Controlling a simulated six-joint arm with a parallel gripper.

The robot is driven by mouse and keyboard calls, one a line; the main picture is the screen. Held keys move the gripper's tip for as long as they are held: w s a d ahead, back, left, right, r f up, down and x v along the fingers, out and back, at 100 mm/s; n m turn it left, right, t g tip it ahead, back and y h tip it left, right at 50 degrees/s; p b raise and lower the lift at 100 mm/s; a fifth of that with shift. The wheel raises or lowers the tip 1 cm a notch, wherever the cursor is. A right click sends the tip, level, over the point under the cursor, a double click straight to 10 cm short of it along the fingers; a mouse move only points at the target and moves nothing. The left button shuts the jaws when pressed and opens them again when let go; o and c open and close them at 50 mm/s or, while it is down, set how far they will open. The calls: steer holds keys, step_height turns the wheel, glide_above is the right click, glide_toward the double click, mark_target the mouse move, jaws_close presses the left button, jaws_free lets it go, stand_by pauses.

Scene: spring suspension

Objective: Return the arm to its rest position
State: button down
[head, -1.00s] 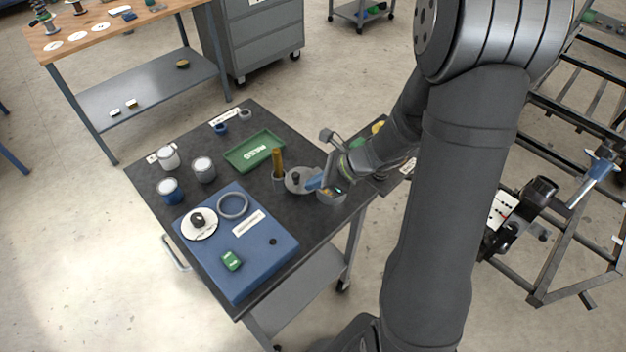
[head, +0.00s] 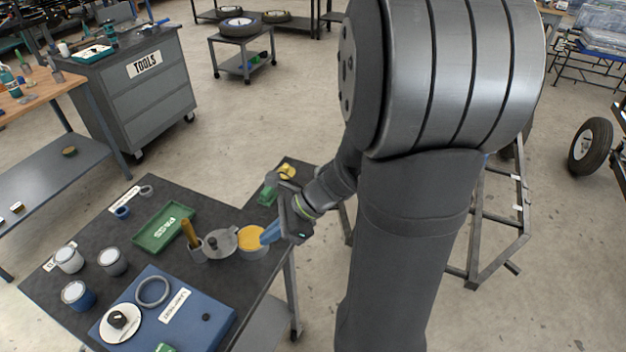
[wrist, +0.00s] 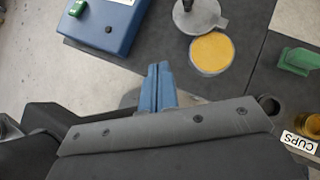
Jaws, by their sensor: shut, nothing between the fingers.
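My gripper (head: 270,233) is at the right edge of the dark table in the head view, beside an open tin of yellow grease (head: 252,243). Its blue fingers are closed together and empty. In the wrist view, the fingers (wrist: 158,88) point toward the table, left of the round yellow tin (wrist: 212,53). A grey disc with a knob (head: 221,242) lies next to the tin. My arm stretches from the column to the gripper.
A tool cabinet (head: 150,100) stands behind. Open floor lies beyond the table.

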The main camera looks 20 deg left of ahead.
steer(key=shift+a+f, duration=0.1)
steer(key=a+f, duration=0.4)
steer(key=s+a+f, duration=0.1)
steer(key=a+f, duration=0.1)
steer(key=shift+s+a+f, duration=0.1)
steer(key=shift+a+f, duration=0.15)
steer(key=shift+f, duration=0.05)
steer(key=a, duration=0.3)
steer(key=shift+s+f, duration=0.15)
steer(key=shift+s, duration=0.1)
steer(key=shift+a, duration=0.65)
